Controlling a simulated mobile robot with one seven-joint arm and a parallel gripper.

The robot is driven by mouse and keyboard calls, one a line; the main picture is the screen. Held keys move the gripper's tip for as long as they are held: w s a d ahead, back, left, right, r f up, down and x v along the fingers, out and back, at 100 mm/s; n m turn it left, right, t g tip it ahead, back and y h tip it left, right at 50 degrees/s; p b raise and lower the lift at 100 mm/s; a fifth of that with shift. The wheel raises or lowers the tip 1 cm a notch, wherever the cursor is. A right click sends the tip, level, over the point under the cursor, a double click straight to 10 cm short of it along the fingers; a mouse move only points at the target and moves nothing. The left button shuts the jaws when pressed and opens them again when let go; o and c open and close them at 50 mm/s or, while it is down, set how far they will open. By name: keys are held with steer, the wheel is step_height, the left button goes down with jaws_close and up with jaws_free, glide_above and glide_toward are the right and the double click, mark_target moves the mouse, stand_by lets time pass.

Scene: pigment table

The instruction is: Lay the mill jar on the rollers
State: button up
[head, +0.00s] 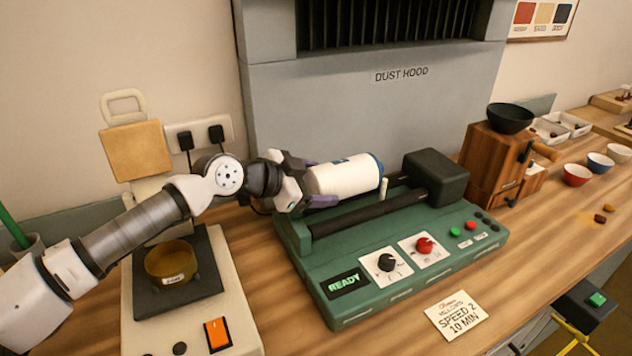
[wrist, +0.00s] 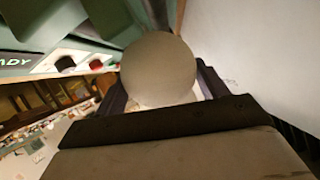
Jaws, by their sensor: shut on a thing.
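The mill jar (head: 345,175) is a white cylinder with a dark blue band near its right end. It lies on its side, lengthwise with the rollers (head: 370,214), at the back of the green roller machine (head: 400,285). My gripper (head: 312,188) is shut on the jar's left end. In the wrist view the jar's pale round end (wrist: 158,70) sits between the two fingers (wrist: 160,92). I cannot tell whether the jar touches the rollers or is held just above them. The front black roller is in plain view; the rear one is mostly hidden by the jar.
A grey dust hood (head: 370,110) stands close behind the machine. A scale (head: 190,300) with a brass-coloured bowl (head: 172,263) is on the left. A wooden mill (head: 495,160) stands to the right. A card (head: 456,314) lies in front on the table.

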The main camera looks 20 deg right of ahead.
steer(key=shift+f+b, duration=0.55)
steer(key=shift+f, duration=0.05)
steer(key=shift+f+b, duration=0.55)
steer(key=shift+f, duration=0.05)
stand_by(0.5)
steer(key=o, duration=1.5)
steer(key=shift+r, duration=0.1)
steer(key=shift+r+p, duration=2.45)
steer(key=shift+r, duration=2)
